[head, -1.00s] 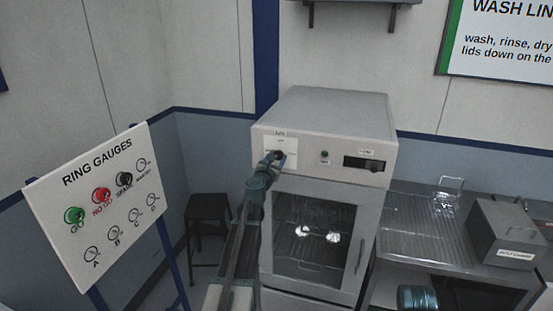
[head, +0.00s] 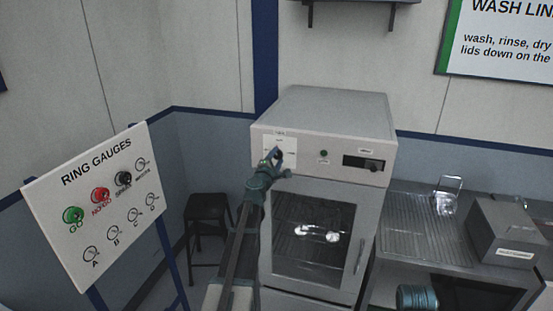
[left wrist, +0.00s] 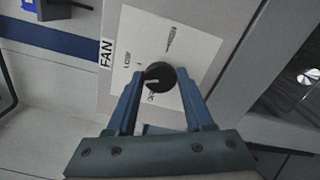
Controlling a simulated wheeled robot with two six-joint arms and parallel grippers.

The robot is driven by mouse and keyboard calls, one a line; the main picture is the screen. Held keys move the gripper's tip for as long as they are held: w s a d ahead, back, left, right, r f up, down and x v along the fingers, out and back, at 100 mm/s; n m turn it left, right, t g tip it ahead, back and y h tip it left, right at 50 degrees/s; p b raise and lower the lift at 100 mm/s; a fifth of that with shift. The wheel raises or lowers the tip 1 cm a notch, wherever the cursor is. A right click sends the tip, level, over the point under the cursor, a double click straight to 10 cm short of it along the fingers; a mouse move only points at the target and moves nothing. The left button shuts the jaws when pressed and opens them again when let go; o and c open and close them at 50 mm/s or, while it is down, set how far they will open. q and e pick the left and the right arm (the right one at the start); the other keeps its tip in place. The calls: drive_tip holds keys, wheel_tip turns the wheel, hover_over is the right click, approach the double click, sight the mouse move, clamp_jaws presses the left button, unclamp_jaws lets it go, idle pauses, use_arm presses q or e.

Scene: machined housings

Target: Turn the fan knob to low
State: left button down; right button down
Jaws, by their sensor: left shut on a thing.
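The fan knob (left wrist: 161,77) is a round black knob with a white pointer line, on a white label plate (left wrist: 190,45) marked FAN. In the left wrist view its line points left, toward the side with the FAN and LOW lettering; the exact mark is too blurred to tell. My left gripper (left wrist: 160,80) is shut on the knob, one blue finger on each side. In the head view the left gripper (head: 276,157) is at the upper left of the oven's front panel and partly hides the knob.
The grey oven (head: 330,110) has a green button (head: 323,154), a dark display and a glass door (head: 312,235) below. A ring gauges board (head: 100,205) stands at left, a dark stool (head: 208,225) behind. A steel counter with a grey box (head: 505,235) is at right.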

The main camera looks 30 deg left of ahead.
use_arm(q)
drive_tip(key=shift+m, duration=2.1)
drive_tip(key=shift+f, duration=0.1)
drive_tip(key=shift+c, duration=1.6)
unclamp_jaws()
drive_tip(key=shift+s, duration=0.1)
drive_tip(key=v, duration=1.3)
drive_tip(key=shift+s, duration=0.35)
